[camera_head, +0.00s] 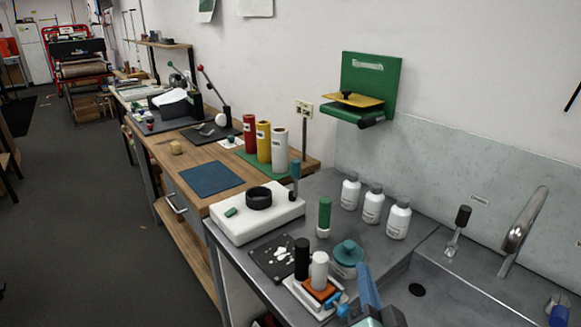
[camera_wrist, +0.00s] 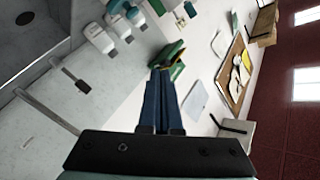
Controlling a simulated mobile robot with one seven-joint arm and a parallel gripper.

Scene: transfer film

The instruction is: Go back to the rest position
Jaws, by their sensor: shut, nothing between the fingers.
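My gripper (camera_wrist: 160,72) shows in the wrist view as two dark blue fingers lying side by side, shut with nothing between them. The wrist view is turned on its side, and the fingers point over the counter toward the wall. In the head view my gripper (camera_head: 367,280) is at the bottom edge as a blue finger shape above a teal body. It is just right of the white stand with the orange block (camera_head: 320,291). Most of my arm is out of the picture.
A lidded jar (camera_head: 347,258) stands close behind my gripper. Several white bottles (camera_head: 373,206) line the wall side, with the sink and tap (camera_head: 521,222) to the right. A green wall holder (camera_head: 371,85) hangs above. Further left are a white device (camera_head: 235,222) and a wooden bench.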

